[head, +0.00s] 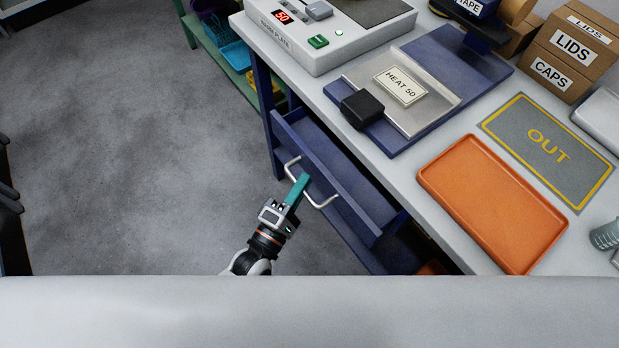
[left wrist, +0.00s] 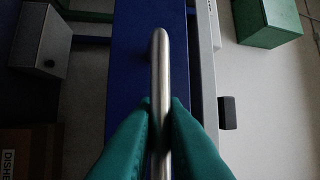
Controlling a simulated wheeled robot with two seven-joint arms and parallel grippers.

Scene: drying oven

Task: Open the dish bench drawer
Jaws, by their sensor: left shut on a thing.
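The blue dish bench drawer (head: 335,170) sits under the white bench top in the head view and stands partly pulled out, with its front panel away from the bench. Its silver bar handle (head: 324,203) is on the drawer front. My left gripper (head: 302,182) is at the handle, and its teal fingers are shut around the bar. In the left wrist view the handle bar (left wrist: 161,75) runs between the two teal fingers (left wrist: 160,125), with the blue drawer front (left wrist: 135,70) behind it. My right gripper is not in view.
On the bench (head: 400,175) are a warm plate (head: 335,35), a plate marked HEAT 50 (head: 425,75), an orange tray (head: 490,200), an OUT mat (head: 520,110) and boxes (head: 570,50). A green shelf (head: 228,62) stands beyond. The grey floor (head: 130,130) at left is clear.

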